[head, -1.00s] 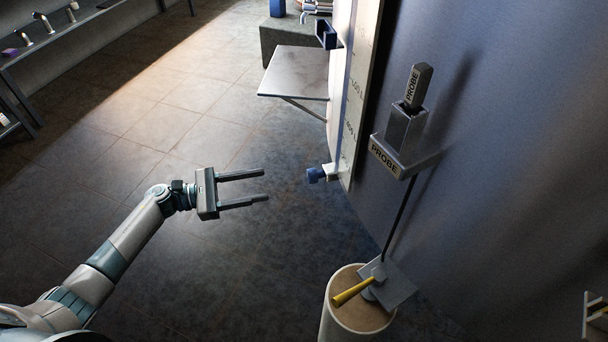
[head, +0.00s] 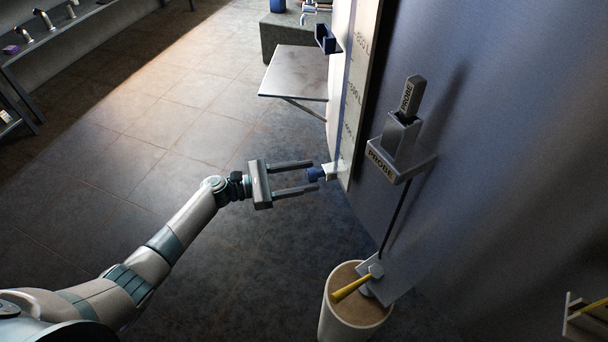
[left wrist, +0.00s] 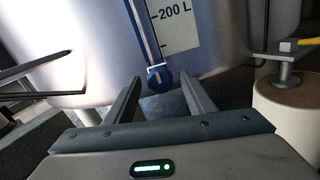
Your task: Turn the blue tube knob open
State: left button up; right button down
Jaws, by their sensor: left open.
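The blue tube knob (head: 314,174) sits at the foot of the white level scale (head: 350,110) on the tank's side. In the left wrist view the knob (left wrist: 159,80) is round and blue with a pale mark on its face, below the blue tube. My left gripper (head: 311,176) is open, its two fingers pointing at the knob. In the head view the fingertips reach about level with the knob's near end. In the left wrist view the knob shows between and beyond the fingertips (left wrist: 160,84). I cannot tell whether they touch it. My right gripper is not in view.
A grey probe holder (head: 400,150) is on the tank wall to the right.

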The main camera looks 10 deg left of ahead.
pick_arm(q)
jog(key=c, duration=1.1)
jog(key=shift+o, duration=0.2)
